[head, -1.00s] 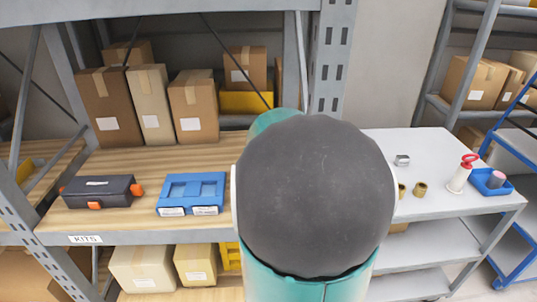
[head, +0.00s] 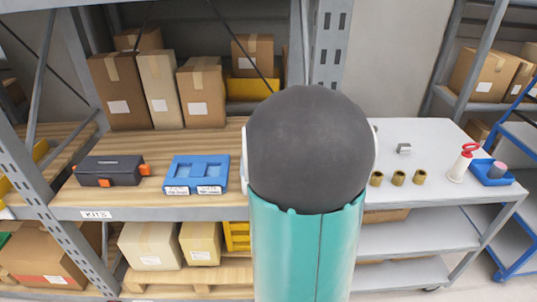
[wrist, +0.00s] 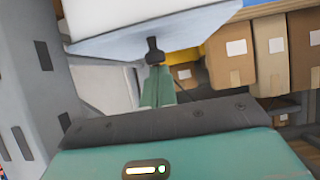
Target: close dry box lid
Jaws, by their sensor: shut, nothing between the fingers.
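The wrist view appears turned upside down. My gripper (wrist: 155,50) shows there as teal fingers meeting at a dark tip, shut with nothing between them. A large pale panel or box part (wrist: 150,28), with white and light blue faces, fills the top of that view, close to the fingertips. It may be the dry box, but I cannot tell how its lid stands or whether I touch it. In the head view my own arm hides my gripper and the right end of the wooden shelf (head: 130,205).
A dark case with orange latches (head: 108,171) and a blue tray (head: 195,174) sit on the shelf, with cartons (head: 205,97) behind. An upright post (head: 327,45) stands at the shelf's right. A white cart (head: 425,185) holds brass cylinders (head: 398,178) and a small blue tray (head: 490,172).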

